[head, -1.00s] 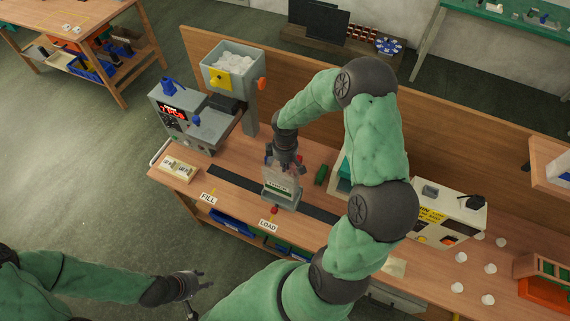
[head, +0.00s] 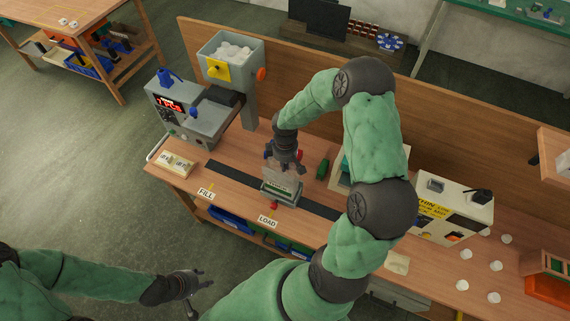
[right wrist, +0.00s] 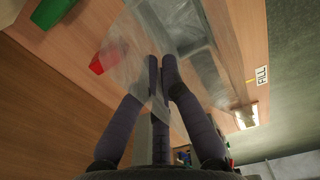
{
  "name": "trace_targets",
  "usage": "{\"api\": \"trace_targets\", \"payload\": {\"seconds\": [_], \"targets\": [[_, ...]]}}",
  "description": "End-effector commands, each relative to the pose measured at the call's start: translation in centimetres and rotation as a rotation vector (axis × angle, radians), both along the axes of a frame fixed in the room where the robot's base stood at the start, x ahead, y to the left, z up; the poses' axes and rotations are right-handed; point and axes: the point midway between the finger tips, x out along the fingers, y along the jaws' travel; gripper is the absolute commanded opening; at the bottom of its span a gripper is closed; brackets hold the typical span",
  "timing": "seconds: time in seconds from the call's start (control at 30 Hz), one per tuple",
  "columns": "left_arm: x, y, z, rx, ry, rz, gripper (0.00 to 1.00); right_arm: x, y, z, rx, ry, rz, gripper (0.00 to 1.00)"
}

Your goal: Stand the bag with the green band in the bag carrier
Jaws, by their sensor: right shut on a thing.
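A clear bag with a green band (head: 280,184) hangs upright under my right gripper (head: 287,170). The gripper is shut on its top edge, and the clear film (right wrist: 125,45) shows around the fingers in the right wrist view. The grey bag carrier (head: 283,199) is on the dark track by the LOAD label, directly below. The bag's lower part overlaps the carrier; I cannot tell whether its bottom rests inside. My left gripper (head: 204,279) is open and empty, off the table's front at lower left.
A dark track (head: 232,182) runs along the bench past the FILL and LOAD labels. A green object (head: 323,169) lies right of the bag. A grey filling machine (head: 205,125) stands left, a white box (head: 455,205) right.

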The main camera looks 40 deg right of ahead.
Motion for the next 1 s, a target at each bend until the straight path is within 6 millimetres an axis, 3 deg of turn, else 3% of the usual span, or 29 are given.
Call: {"api": "trace_targets", "payload": {"seconds": [0.73,0.83,0.87,1.0], "targets": [[0.0,0.0,-2.7,0.0,0.0,0.0,0.4,0.0,0.0,-3.2,0.0,0.0,0.0,0.0],[0.0,0.0,-2.6,0.0,0.0,0.0,0.4,0.0,0.0,-3.1,0.0,0.0,0.0,0.29],[0.0,0.0,-2.6,0.0,0.0,0.0,0.4,0.0,0.0,-3.1,0.0,0.0,0.0,0.34],[0.0,0.0,-2.6,0.0,0.0,0.0,0.4,0.0,0.0,-3.1,0.0,0.0,0.0,0.34]]}}
